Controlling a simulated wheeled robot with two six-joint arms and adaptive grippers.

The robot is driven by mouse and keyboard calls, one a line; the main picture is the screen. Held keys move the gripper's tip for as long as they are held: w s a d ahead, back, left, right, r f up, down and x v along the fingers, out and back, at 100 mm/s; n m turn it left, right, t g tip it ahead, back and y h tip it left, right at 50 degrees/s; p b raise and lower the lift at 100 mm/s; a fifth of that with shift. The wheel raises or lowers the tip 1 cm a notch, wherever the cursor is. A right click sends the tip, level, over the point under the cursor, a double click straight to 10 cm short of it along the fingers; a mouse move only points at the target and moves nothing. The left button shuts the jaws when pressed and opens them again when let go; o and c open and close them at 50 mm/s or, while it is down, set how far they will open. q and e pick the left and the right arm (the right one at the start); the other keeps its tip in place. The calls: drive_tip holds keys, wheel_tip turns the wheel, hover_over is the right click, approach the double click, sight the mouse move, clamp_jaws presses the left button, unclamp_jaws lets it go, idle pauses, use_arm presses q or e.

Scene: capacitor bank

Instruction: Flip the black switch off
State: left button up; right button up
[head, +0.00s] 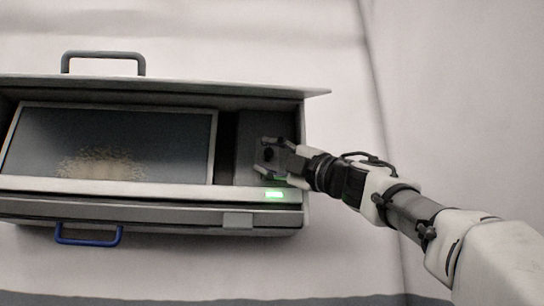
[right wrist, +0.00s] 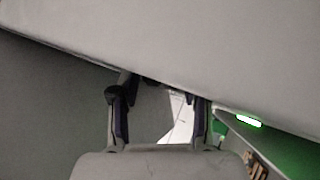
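The capacitor bank (head: 150,212) is a wide grey cabinet on the wall with an open front under a raised lid. My right gripper (head: 265,157) reaches into its right end from the right, in front of a dark grey panel (head: 246,140). A small dark round spot (head: 268,153) shows between the fingers; I cannot tell if it is the black switch. In the right wrist view the fingers (right wrist: 160,100) are spread apart, with no object clearly held. The tips lie close under a pale grey edge that hides what is beyond. My left gripper is out of view.
A lit green indicator (head: 274,194) is on the front ledge below my right gripper and also shows in the right wrist view (right wrist: 248,121). A grey handle (head: 103,55) is on top, a blue handle (head: 88,242) below. A framed dark window (head: 110,140) fills the left.

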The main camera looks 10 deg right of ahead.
drive_tip(key=shift+s+d+f, duration=0.2)
drive_tip(key=shift+s+d, duration=0.1)
drive_tip(key=shift+d, duration=0.2)
drive_tip(key=v, duration=0.6)
drive_tip(key=shift+s+f, duration=0.15)
drive_tip(key=shift+f, duration=0.05)
drive_tip(key=shift+a, duration=0.1)
